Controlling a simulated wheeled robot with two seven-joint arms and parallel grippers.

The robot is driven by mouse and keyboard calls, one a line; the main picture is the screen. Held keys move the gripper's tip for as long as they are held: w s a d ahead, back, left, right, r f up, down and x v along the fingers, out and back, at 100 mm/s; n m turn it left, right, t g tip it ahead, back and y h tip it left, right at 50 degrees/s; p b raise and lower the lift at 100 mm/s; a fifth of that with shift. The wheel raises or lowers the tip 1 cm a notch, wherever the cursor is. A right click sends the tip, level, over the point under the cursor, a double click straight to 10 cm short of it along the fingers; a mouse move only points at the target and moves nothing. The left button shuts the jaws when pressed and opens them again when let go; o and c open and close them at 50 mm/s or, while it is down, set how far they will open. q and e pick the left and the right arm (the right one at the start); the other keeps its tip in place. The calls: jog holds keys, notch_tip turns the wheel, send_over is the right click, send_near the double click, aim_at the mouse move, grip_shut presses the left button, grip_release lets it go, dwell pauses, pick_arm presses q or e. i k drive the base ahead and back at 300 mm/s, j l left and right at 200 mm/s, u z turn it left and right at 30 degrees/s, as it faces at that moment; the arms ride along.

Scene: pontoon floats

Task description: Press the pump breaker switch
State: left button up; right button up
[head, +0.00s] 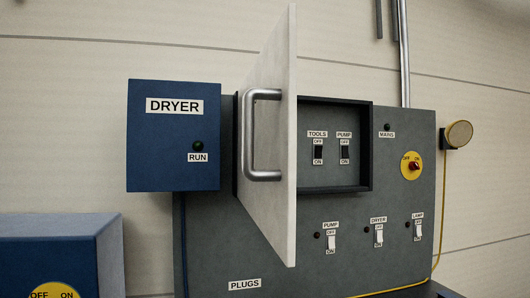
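A small black switch labelled PUMP (345,152) sits inside the recessed breaker box (368,148) on the grey panel. Its label has OFF above and ON below; I cannot tell which way it is set. A similar black switch labelled TOOLS (318,152) is just to its left. The box's pale door (278,60) stands open, swung out towards me, with a metal bar handle (250,135) on its left side. The door hides the left part of the box. Neither of my grippers is in view.
Lower on the panel are white switches labelled PUMP (331,242), DRYER (379,237) and LAMP (417,230). A red knob on a yellow disc (411,166) is at right. A blue DRYER box (173,150) stands left of the door. The space before the breaker box opening looks clear.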

aim_at(344, 148)
jog(key=i+l+u, duration=0.1)
jog(key=l, duration=0.2)
jog(key=i+l+u, duration=0.1)
jog(key=l, duration=0.2)
jog(key=i+l+u, duration=0.1)
jog(key=l, duration=0.25)
jog(key=i+l+u, duration=0.1)
jog(key=l, duration=0.2)
jog(key=i, duration=0.05)
